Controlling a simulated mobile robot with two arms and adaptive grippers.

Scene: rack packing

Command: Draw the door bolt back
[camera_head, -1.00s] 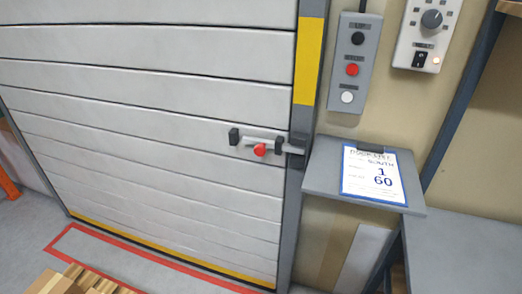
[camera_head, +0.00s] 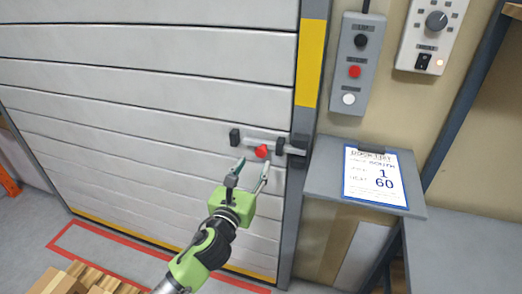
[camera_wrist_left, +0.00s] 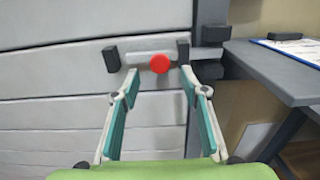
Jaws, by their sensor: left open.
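The door bolt (camera_head: 247,139) is a grey bar with a red knob (camera_head: 262,151), held in dark brackets on the grey slatted door (camera_head: 150,125). Its right end lies towards the dark keeper on the door frame. My left gripper (camera_head: 251,170) is open and empty, just below the knob, its fingers pointing up at the bolt. In the left wrist view the red knob (camera_wrist_left: 160,64) shows beyond and between the two open fingertips (camera_wrist_left: 157,80), apart from them. My right gripper is not in view.
Right of the door frame (camera_head: 298,190), a small shelf (camera_head: 320,180) with a clipboard (camera_head: 376,178) juts out. A button box (camera_head: 354,65) hangs above it. A pallet with a cardboard box (camera_head: 55,283) lies at the lower left.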

